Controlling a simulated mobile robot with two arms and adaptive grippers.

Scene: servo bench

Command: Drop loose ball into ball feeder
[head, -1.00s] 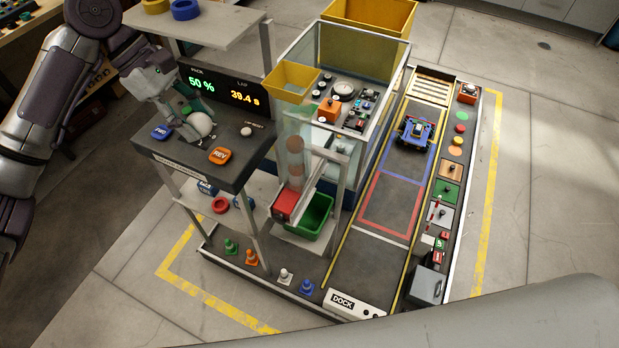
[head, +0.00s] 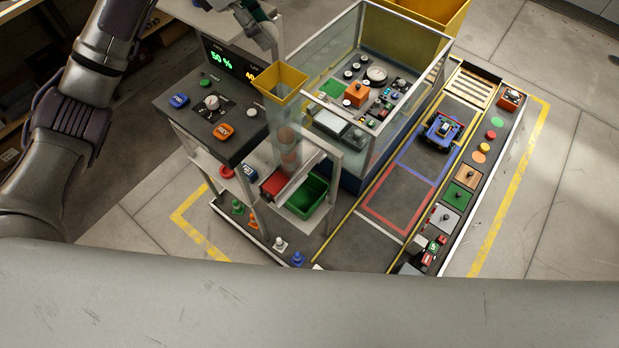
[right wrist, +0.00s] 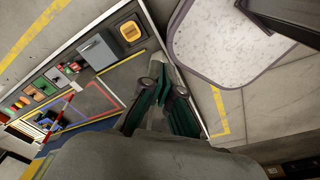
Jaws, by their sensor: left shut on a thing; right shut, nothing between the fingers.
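The ball feeder is a yellow hopper (head: 279,84) over a clear tube that holds orange-brown balls (head: 288,150). My left gripper (head: 270,42) is just above and behind the hopper, near the top edge of the head view, pointing down. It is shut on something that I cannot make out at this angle. No loose ball shows clearly on the console or the floor. My right gripper (right wrist: 164,90) shows in the right wrist view with dark green fingers, shut and empty, away from the feeder.
The console (head: 196,128) with FWD and REV buttons stands left of the feeder. A glass-walled box (head: 400,50) stands close on its right. A green bin (head: 307,195) sits below the tube. A post and upper shelf (head: 205,15) stand near my left gripper.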

